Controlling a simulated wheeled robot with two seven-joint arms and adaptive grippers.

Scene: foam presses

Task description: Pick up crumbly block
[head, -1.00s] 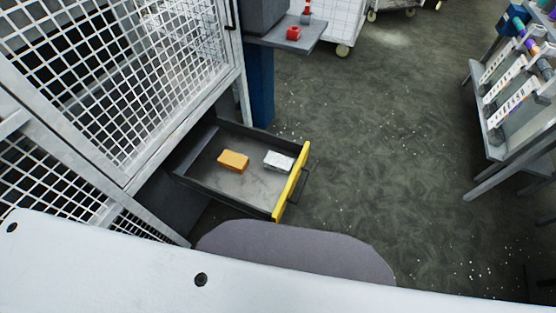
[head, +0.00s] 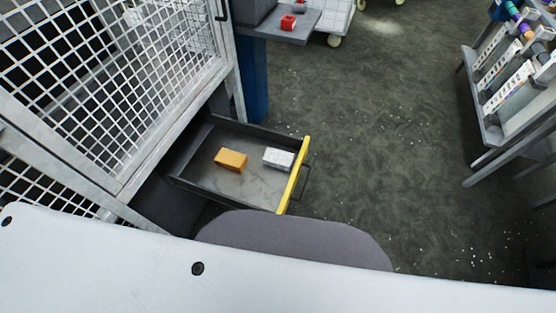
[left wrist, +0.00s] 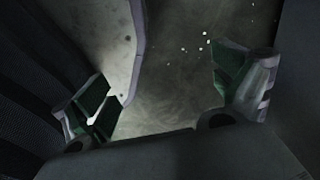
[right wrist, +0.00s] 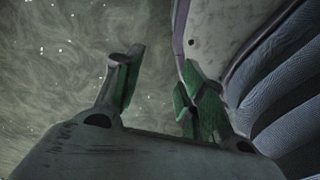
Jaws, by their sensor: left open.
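Two blocks lie apart on the floor of an open drawer (head: 215,190) in the head view. One is an orange block (head: 231,160); to its right is a whitish, mottled block (head: 278,158) near the drawer's yellow front. I cannot tell for certain which is the crumbly one, though the whitish one looks rougher. My left gripper (left wrist: 165,90) is open and empty, with dark floor beyond it. My right gripper (right wrist: 160,85) is also open and empty over the floor. Neither gripper shows in the head view, and no block shows in the wrist views.
A wire-mesh cage (head: 130,80) stands left of the drawer. A grey shelf (head: 285,30) with a red item is behind it. A rack with colored rolls (head: 510,80) stands at the right. The floor (head: 390,150) between is open, with scattered white specks.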

